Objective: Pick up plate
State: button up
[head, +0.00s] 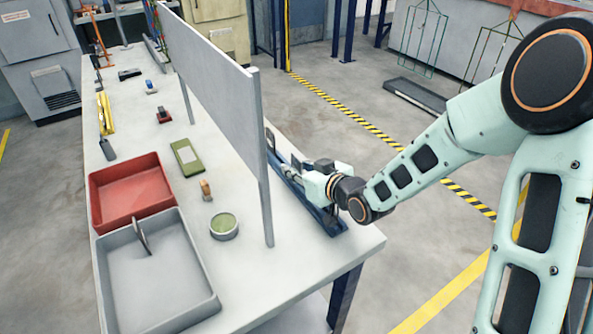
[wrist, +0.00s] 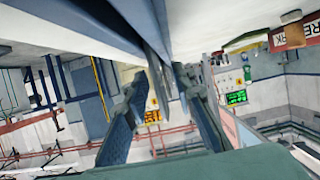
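A blue rack (head: 325,222) lies along the right edge of the bench, beside the upright grey panel. A dark thin plate (head: 269,140) stands up at its far end, partly hidden by the panel. My gripper (head: 290,170) is low over the rack, pointing left. In the wrist view my gripper (wrist: 162,82) has its two fingers apart. A thin grey plate edge (wrist: 157,70) shows between the fingertips; I cannot tell whether they touch it. The rack's blue underside or side (wrist: 75,25) fills the top of that view.
The tall panel (head: 215,85) blocks the rack's left side. Open floor lies right of the bench.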

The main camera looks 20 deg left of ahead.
grip_shut()
jog(key=shift+r, duration=0.1)
dwell(0.3)
notch_tip(320, 180, up, 10)
jog(key=shift+f+p, duration=0.1)
jog(key=shift+p, duration=0.85)
